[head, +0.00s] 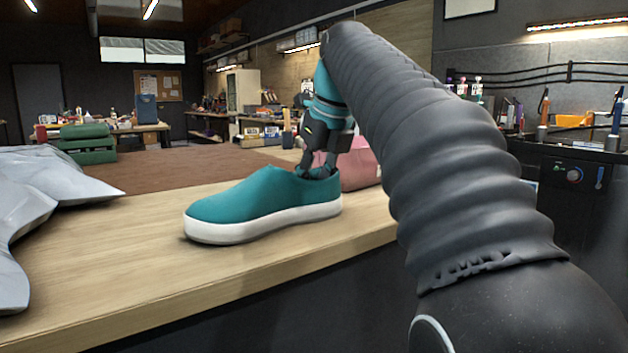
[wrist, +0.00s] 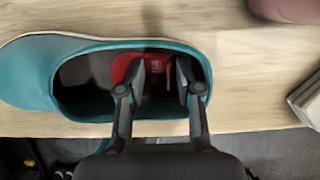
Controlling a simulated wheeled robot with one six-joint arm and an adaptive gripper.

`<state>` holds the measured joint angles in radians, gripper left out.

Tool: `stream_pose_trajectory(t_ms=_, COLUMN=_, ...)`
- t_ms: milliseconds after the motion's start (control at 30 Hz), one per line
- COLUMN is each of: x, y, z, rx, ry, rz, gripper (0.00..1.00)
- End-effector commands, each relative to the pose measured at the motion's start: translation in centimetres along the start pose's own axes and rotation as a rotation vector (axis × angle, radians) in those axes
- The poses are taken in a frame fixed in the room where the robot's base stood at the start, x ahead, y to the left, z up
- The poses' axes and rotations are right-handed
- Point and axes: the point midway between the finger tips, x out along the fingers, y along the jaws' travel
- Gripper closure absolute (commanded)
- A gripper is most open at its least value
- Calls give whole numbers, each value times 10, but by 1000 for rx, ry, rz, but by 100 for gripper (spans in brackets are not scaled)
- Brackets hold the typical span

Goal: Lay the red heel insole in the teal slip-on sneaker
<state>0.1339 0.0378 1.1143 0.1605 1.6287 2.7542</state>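The teal slip-on sneaker (head: 258,195) stands upright on the wooden bench, toe to the left. In the wrist view its teal upper (wrist: 28,75) is at the left. My gripper (head: 317,170) reaches down into the shoe's opening at the heel end. In the wrist view my gripper (wrist: 161,78) has its two fingers apart inside the opening. The red heel insole (wrist: 157,66) lies low in the heel part, seen between the fingers and to the left of the left finger. The fingers partly cover it. The insole is hidden in the head view.
A pink object (head: 360,168) stands just behind the sneaker's heel. A crumpled grey cloth-like thing (head: 45,190) lies at the bench's left. A grey block (wrist: 306,100) is at the right edge of the wrist view.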

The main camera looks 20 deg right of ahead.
Motion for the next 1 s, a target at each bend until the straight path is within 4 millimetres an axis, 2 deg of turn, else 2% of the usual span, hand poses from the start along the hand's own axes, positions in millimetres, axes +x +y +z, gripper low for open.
stream_pose_trajectory(t_ms=133, x=-1, y=0, z=0, rx=0, ry=0, rz=-1, gripper=65)
stream_pose_trajectory(t_ms=267, x=-10, y=0, z=0, rx=0, ry=-1, rz=-1, gripper=65)
stream_pose_trajectory(t_ms=533, x=-49, y=0, z=1, rx=0, ry=-2, rz=-1, gripper=65)
stream_pose_trajectory(t_ms=700, x=-65, y=-1, z=1, rx=1, ry=-1, rz=0, gripper=65)
stream_pose_trajectory(t_ms=1000, x=-75, y=0, z=0, rx=0, ry=0, rz=0, gripper=65)
